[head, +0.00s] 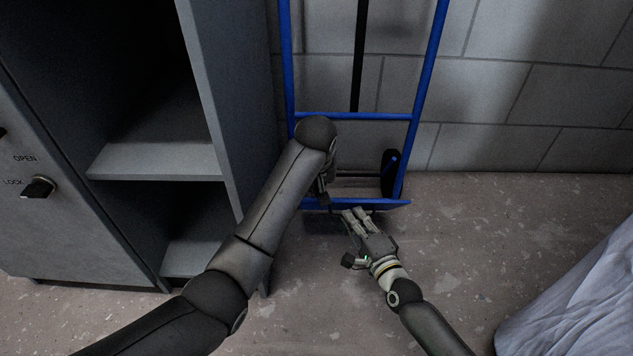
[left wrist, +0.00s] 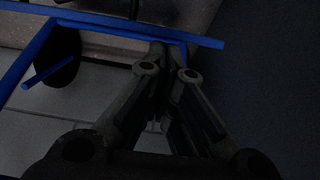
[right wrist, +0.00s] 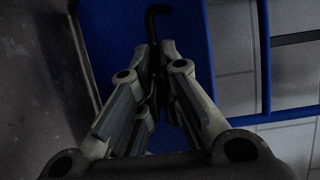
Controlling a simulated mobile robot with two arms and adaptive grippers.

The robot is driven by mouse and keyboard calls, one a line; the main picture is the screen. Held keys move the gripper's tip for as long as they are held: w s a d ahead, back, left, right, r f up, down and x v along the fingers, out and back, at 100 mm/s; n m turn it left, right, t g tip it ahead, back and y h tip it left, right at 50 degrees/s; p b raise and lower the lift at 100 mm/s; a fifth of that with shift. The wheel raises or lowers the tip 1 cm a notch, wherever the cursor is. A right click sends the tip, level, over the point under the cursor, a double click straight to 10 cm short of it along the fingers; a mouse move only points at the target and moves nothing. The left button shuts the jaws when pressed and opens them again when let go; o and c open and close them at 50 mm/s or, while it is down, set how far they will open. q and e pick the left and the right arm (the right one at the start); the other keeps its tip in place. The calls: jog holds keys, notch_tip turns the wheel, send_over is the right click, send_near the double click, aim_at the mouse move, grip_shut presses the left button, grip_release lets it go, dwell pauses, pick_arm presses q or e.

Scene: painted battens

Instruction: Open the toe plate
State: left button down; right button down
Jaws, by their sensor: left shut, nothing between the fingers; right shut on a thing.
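A blue hand truck (head: 361,117) stands upright against the wall. Its toe plate (head: 390,205) shows in the head view as a narrow blue strip at the foot of the frame, and as a broad blue panel in the right wrist view (right wrist: 112,40). My right gripper (head: 352,215) is at the strip's front, shut on a thin black hooked piece (right wrist: 155,10) in front of the blue panel. My left gripper (left wrist: 167,48) is shut and empty, close to the truck's lower frame; in the head view my own arm partly hides it. The plate's exact angle is hard to tell.
A grey open-shelved cabinet (head: 210,110) stands close to the truck's left side. A black wheel (head: 388,178) shows at the truck's lower right. Pale draped cloth (head: 590,300) lies at the lower right. The floor (head: 480,220) between truck and cloth is clear.

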pick_arm(q)
jog(key=shift+s+f, duration=0.5)
jog(key=shift+s, duration=0.25)
pick_arm(e)
jog(key=shift+s+f, duration=0.1)
jog(key=shift+f, duration=0.45)
pick_arm(q)
jog(key=shift+f, duration=0.15)
pick_arm(e)
jog(key=c, duration=1.9)
grip_release()
jog(key=shift+r, duration=0.1)
pick_arm(q)
jog(key=shift+a, duration=0.1)
pick_arm(e)
jog(key=shift+w+r, duration=0.1)
jog(key=shift+w, duration=0.1)
